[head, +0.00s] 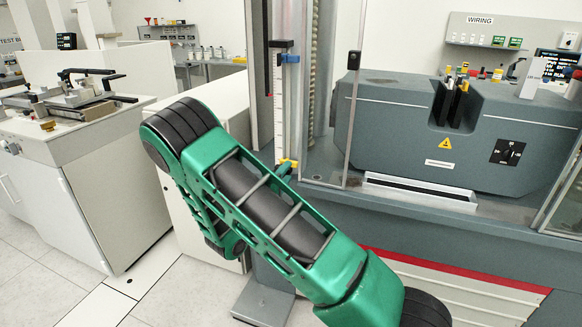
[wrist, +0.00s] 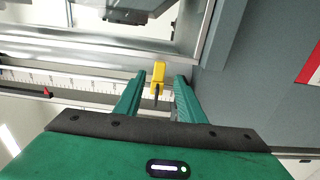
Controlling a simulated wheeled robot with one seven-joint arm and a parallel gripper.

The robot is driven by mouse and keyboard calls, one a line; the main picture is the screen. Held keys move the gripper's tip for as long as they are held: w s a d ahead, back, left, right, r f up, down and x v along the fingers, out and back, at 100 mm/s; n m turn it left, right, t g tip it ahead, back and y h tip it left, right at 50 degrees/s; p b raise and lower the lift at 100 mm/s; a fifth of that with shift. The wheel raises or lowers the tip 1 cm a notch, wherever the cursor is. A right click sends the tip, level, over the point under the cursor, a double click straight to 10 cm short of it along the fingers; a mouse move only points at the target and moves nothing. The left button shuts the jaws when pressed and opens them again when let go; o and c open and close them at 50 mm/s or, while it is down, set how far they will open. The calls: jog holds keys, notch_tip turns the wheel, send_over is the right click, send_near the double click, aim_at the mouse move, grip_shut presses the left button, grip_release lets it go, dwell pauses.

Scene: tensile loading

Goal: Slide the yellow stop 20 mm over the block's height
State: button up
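The yellow stop (head: 288,162) sits low on an upright white scale rail (head: 280,110) at the front left of the grey machine. In the wrist view the yellow stop (wrist: 158,74) lies between the two green fingers of my gripper (wrist: 160,80), with a gap on each side. My gripper is open and does not appear to touch it. In the head view my arm covers most of the gripper and the rail below the stop. I cannot tell which part is the block.
A clear guard door (head: 335,110) stands just right of the rail. The grey machine housing (head: 400,130) with a white tray (head: 420,192) lies beyond it. In the wrist view a red pointer (wrist: 47,92) sits on the scale. A bench (head: 100,140) stands left.

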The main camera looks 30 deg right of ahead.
aim_at(293, 167)
jog(key=x, duration=0.7)
jog(key=shift+w+d, duration=0.1)
jog(key=shift+d, duration=0.05)
grip_shut()
